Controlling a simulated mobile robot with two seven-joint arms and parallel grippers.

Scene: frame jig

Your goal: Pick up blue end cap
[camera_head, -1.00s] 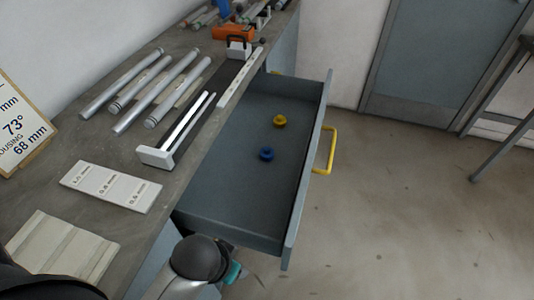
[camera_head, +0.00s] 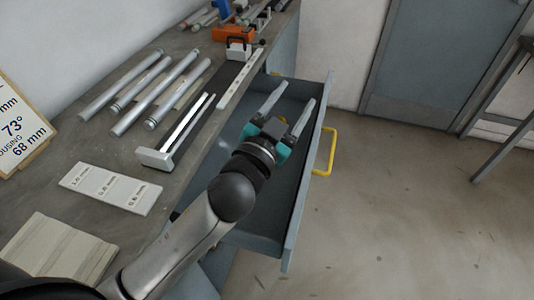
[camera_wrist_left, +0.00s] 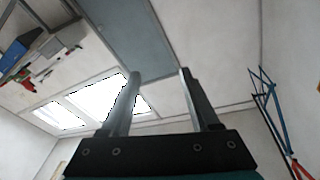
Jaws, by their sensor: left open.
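My left gripper (camera_head: 296,94) is over the open grey drawer (camera_head: 304,195), its two grey fingers spread apart with nothing between them. It points toward the far end of the drawer. The left wrist view also shows the open, empty fingers (camera_wrist_left: 159,74), with walls and bright windows beyond them. The blue end cap is hidden in the head view now, behind my left arm and hand. My right gripper is in neither view.
The workbench beside the drawer holds several metal tubes (camera_head: 160,90), a channel-shaped jig (camera_head: 157,157), a labelled gauge plate (camera_head: 110,187) and an orange tool (camera_head: 233,33). A yellow handle (camera_head: 332,152) sticks out from the drawer front. The floor to the right is clear.

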